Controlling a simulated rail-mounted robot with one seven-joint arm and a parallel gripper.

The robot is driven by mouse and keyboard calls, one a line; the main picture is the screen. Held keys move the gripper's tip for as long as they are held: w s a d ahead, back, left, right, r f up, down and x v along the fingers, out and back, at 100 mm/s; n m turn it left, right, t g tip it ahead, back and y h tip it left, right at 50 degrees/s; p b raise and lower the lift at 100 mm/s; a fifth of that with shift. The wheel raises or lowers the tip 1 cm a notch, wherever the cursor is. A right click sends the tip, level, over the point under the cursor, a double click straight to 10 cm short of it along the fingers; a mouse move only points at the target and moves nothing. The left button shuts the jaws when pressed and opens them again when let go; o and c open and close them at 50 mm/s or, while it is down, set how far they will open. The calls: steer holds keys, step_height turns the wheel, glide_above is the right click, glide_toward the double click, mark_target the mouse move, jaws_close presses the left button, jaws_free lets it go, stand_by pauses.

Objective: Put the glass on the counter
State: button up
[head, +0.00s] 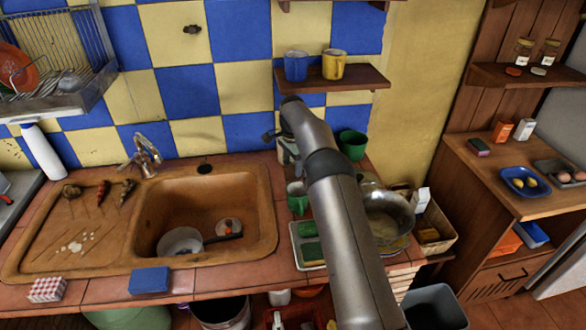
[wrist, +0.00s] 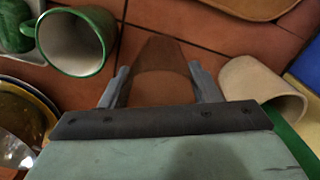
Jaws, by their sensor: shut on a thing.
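In the wrist view the fingers of my gripper (wrist: 160,84) are shut on a see-through, brownish-tinted glass (wrist: 160,60). The reddish tiled counter (wrist: 222,60) shows behind and through it. I cannot tell whether the glass touches the counter. In the head view my gripper (head: 287,152) is partly hidden by my own arm, over the counter (head: 215,284) right of the sink. The glass cannot be made out there.
A green mug (wrist: 75,42) stands left of the glass and a cream-lined cup (wrist: 262,88) right of it. The head view shows a green pot (head: 352,144), a green mug (head: 297,198), a tray (head: 296,240) and a metal bowl (head: 388,216) nearby. A shelf (head: 350,78) hangs above.

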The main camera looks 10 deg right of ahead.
mark_target(293, 171)
steer(key=shift+w+d+f+p, duration=0.1)
steer(key=shift+f+p, duration=0.2)
steer(key=shift+f, duration=1.35)
steer(key=shift+f, duration=0.15)
steer(key=o, duration=1.1)
steer(key=shift+c, duration=0.2)
